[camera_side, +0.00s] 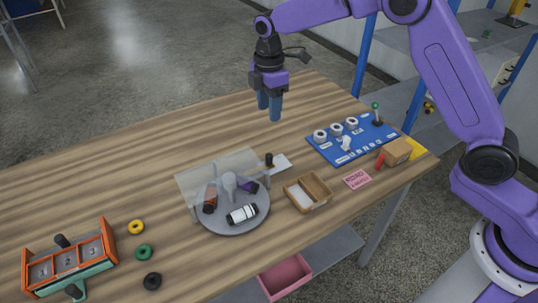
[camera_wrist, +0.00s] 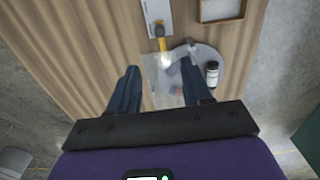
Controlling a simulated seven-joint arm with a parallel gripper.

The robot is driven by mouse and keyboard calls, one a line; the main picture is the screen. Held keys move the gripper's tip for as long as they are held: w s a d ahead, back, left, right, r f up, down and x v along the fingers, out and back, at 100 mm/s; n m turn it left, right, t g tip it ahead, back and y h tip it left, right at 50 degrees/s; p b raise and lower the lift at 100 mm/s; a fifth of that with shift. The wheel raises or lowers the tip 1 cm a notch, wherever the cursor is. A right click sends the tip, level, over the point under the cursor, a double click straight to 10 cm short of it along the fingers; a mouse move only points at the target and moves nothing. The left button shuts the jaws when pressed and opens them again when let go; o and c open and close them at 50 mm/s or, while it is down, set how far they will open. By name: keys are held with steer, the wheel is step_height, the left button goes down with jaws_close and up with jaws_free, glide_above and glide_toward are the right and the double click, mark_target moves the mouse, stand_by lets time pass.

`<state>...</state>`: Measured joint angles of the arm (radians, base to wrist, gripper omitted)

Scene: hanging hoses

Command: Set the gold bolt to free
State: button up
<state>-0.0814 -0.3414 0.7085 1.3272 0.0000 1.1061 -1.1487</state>
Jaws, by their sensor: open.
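My gripper (camera_side: 269,108) is open and empty, pointing down above the back of the wooden table. Its two dark blue fingers stand apart in the wrist view (camera_wrist: 160,78). No part is clearly readable as the gold bolt. A small black-topped post (camera_side: 268,160) stands by a white card (camera_side: 283,163) behind the turntable. In the wrist view a yellowish piece with a dark end (camera_wrist: 160,36) lies beyond the fingertips, by a white plate (camera_wrist: 157,10). Any lettering such as "free" is too small to read.
A wooden tray (camera_side: 320,185), blue control panel (camera_side: 330,154), and tan block with a red handle (camera_side: 397,151) are to the right. An orange-teal box (camera_side: 82,257) and rings sit left.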

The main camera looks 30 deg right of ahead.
mark_target(270, 155)
step_height(270, 155, down, 17)
steer(key=shift+f, duration=0.2)
stand_by(0.5)
steer(key=shift+d, duration=0.1)
jaws_close()
